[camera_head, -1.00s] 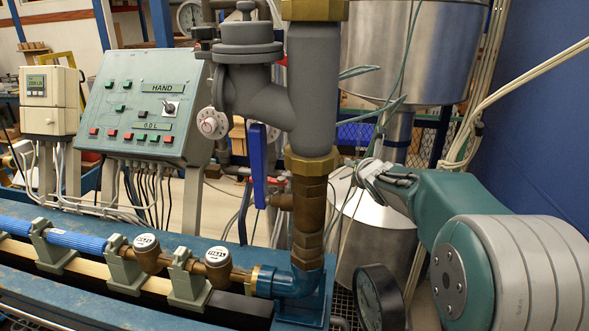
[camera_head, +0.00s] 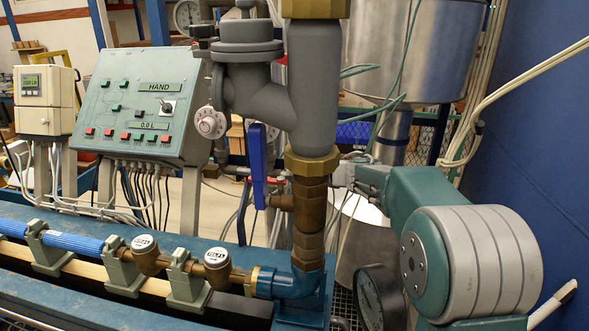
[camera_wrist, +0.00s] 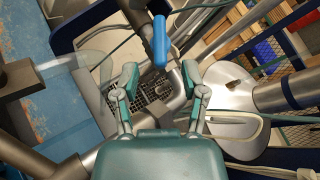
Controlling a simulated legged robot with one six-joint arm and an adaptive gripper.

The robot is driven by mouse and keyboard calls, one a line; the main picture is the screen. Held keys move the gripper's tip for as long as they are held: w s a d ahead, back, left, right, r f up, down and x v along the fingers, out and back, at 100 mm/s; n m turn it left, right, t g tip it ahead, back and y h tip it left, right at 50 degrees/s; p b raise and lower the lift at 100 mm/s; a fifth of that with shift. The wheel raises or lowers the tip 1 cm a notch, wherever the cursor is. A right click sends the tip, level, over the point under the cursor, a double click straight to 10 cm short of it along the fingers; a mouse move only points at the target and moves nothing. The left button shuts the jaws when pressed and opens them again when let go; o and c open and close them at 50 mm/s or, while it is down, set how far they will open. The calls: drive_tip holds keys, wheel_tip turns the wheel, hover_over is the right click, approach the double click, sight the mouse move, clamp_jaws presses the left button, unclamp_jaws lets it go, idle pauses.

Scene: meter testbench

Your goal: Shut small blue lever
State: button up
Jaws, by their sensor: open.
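A blue lever (camera_head: 258,165) hangs upright beside the vertical pipe in the head view. A blue lever handle (camera_wrist: 161,42) also shows in the wrist view, above and beyond my fingertips; I cannot tell if it is the same lever. My gripper (camera_wrist: 160,78) is open and empty, its two fingers apart, with a gap between them and the blue handle. In the head view my arm reaches in from the right, and its gripper end is mostly hidden behind the brown pipe fitting.
The grey valve body (camera_head: 305,100) and brass-brown pipe (camera_head: 309,210) stand just left of my wrist. A round gauge (camera_head: 379,297) is below my arm. A control box (camera_head: 140,105) stands back left, a blue wall (camera_head: 530,130) at right. A blue bench (camera_wrist: 40,100) lies left in the wrist view.

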drive_tip(key=x, duration=0.7)
drive_tip(key=shift+a, duration=0.1)
clamp_jaws()
